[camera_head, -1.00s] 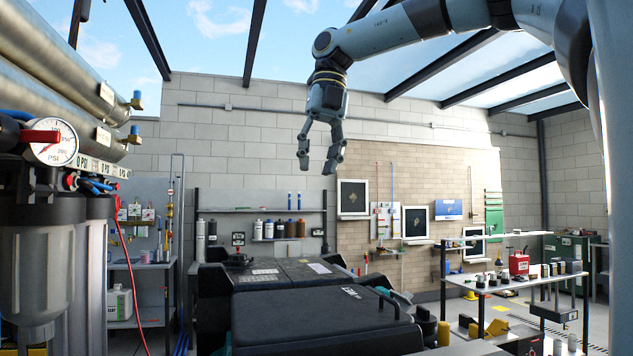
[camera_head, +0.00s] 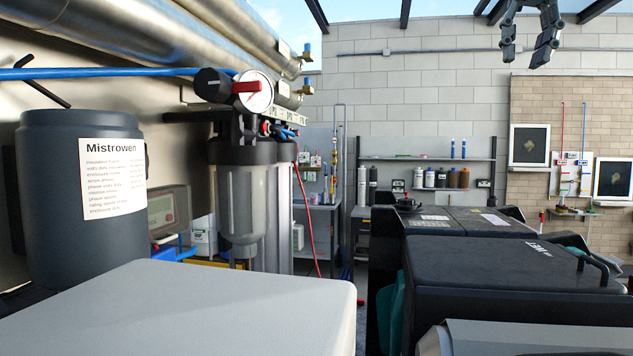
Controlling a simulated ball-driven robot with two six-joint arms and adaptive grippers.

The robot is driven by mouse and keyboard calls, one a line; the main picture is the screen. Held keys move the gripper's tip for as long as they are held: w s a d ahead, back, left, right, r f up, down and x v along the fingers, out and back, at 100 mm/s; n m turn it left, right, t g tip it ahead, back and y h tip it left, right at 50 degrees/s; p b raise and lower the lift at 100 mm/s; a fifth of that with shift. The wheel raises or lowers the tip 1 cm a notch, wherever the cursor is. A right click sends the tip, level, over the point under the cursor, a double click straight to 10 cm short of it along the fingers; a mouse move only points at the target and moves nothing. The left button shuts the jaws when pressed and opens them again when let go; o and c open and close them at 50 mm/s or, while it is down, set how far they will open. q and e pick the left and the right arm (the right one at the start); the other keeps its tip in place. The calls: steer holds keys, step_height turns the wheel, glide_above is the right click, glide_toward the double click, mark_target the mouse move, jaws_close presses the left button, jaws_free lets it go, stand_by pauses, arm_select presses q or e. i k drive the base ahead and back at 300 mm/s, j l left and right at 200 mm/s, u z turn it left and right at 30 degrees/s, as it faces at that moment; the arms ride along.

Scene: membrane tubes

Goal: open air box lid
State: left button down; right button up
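A large black box (camera_head: 425,300) stands at the lower right, and I take it to be the air box. Its dark flat lid (camera_head: 500,262) looks shut. The lid carries white lettering and a curved bar handle (camera_head: 595,266) at its right side. My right gripper (camera_head: 525,57) hangs high at the top right, well above and behind the lid in the picture, cut off by the top edge. Its two fingers are apart with nothing between them. My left gripper does not show.
A dark canister labelled Mistrowen (camera_head: 60,200), a clear filter housing (camera_head: 242,205) and a pressure gauge (camera_head: 257,92) crowd the left. A pale grey surface (camera_head: 190,310) fills the lower left foreground. Another black-topped unit (camera_head: 460,221) and a bottle shelf (camera_head: 430,189) stand behind the box.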

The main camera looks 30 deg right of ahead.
mark_target(481, 263)
steer(key=k, duration=1.5)
